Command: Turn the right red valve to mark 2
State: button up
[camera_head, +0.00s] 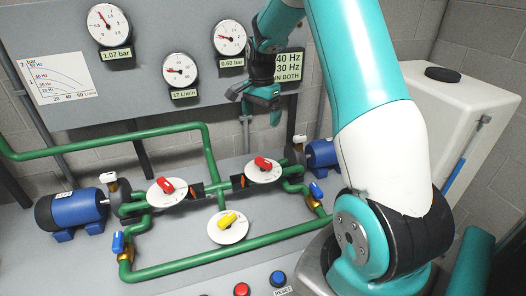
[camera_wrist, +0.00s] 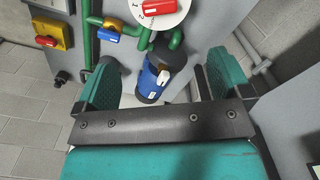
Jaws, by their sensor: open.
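The right red valve (camera_head: 263,163) is a red handle on a white round dial (camera_head: 276,174), set on the green pipes right of centre. Its marks are too small to read in the head view. A red handle (camera_wrist: 158,8) on a white dial, apparently the same valve, is cut by the top edge of the wrist view. Marks 1 and 2 show left of that handle; the full dial is out of frame. My gripper (camera_head: 262,102) is open and empty, above and behind the valve, apart from it. Its two fingers show in the wrist view (camera_wrist: 162,88).
A left red valve (camera_head: 166,185) and a yellow valve (camera_head: 230,218) sit nearby on the pipes. Blue pumps stand left (camera_head: 72,212) and right (camera_head: 320,153). Gauges (camera_head: 230,38) line the panel behind. A white tank (camera_head: 460,110) stands at right.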

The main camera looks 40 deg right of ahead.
aim_at(263, 160)
jog(key=f+p, duration=0.1)
jog(key=f, duration=0.5)
jog(key=f+p, duration=0.1)
jog(key=f, duration=0.4)
jog(key=f+p, duration=0.2)
jog(key=f, duration=0.4)
jog(key=shift+d+f, duration=0.35)
jog(key=shift+d, duration=0.05)
jog(key=c, duration=0.9)
